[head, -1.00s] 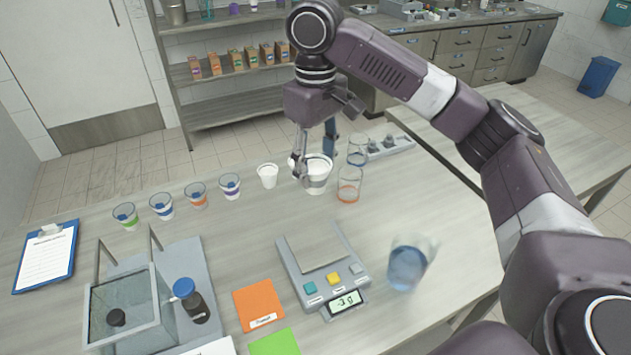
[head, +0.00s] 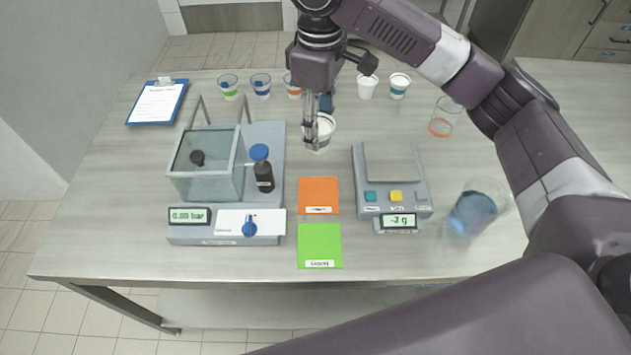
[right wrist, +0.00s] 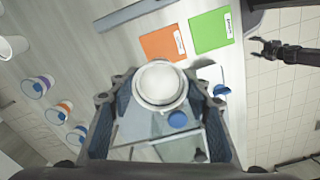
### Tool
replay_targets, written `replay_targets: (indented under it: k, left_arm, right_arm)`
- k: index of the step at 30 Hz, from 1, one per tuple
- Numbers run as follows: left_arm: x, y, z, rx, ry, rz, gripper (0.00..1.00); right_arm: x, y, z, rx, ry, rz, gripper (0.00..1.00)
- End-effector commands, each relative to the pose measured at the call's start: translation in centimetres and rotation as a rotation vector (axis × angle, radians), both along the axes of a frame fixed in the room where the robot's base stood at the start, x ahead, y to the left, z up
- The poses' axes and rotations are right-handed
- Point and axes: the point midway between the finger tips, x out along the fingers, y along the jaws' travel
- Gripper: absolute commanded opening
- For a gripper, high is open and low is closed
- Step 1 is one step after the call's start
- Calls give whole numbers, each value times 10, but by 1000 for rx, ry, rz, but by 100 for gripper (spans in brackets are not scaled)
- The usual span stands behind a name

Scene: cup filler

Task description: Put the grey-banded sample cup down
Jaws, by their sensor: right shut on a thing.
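The grey-banded sample cup (head: 318,144) is white and upright in the head view, behind the orange card and left of the scale. My right gripper (head: 311,128) is shut on it. Its height over the table is hard to tell. In the right wrist view the cup (right wrist: 160,86) sits between the fingers, its open top towards the camera. The orange card (head: 318,196) and the green card (head: 320,246) lie flat and bare on the table. My left gripper (right wrist: 264,48) shows small in the right wrist view, apparently open and empty, away from the cup.
A scale (head: 422,178) reading -3 g stands right of the cards. A vacuum chamber (head: 183,180) and a dark bottle (head: 264,178) stand left. Several sample cups (head: 261,86) line the back. A clear container with blue liquid (head: 473,213) stands at front right.

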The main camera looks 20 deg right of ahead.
Motion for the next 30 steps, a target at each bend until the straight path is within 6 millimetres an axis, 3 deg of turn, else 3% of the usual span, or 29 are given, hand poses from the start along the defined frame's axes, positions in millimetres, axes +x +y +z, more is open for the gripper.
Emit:
replay_targets:
  k: [1,5,12,19,24,30]
  left_arm:
    - [14,-1,1,-2,-20,0,61]
    - [32,-2,9,-4,-45,0,61]
    - [17,0,14,-1,-24,0,61]
    - [-1,3,14,4,3,0,61]
    - [2,4,18,4,-1,0,61]
    - [12,3,19,2,-17,0,61]
  right_arm:
    - [-2,0,-16,-1,6,1,18]
    - [-2,-1,-49,-2,5,-2,18]
    - [-1,-1,-100,-2,2,-2,18]
    - [-1,-1,-121,-2,2,-2,18]
    - [-1,-1,-147,-2,2,-2,18]
    - [0,-1,-156,-1,-2,-2,18]
